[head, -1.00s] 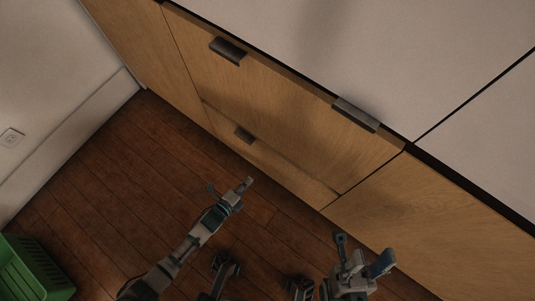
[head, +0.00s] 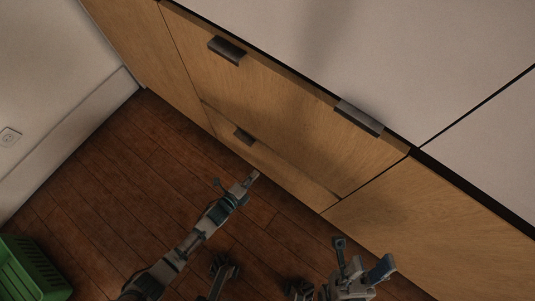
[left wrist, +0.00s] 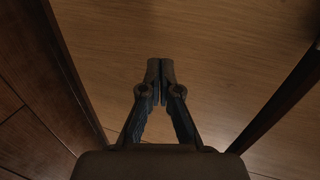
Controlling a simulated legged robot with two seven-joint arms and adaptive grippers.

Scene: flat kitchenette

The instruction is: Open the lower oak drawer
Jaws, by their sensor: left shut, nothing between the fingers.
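The lower oak drawer (head: 275,172) is in the low part of the cabinet in the head view. Its small dark handle (head: 244,136) sits toward its left end. I see no clear gap showing it open. My left gripper (head: 253,176) is shut and empty, below and a little right of that handle in the picture, apart from it. In the left wrist view its closed fingers (left wrist: 160,68) lie in front of a plain oak surface (left wrist: 215,50); no handle shows there. My right gripper (head: 362,256) is open and empty at the bottom right of the head view.
The larger oak drawer (head: 285,105) above carries two dark handles, under a pale worktop (head: 410,50). Brown plank floor (head: 120,170) is clear to the left. A green crate (head: 35,268) stands at the bottom left, near a white wall (head: 45,65).

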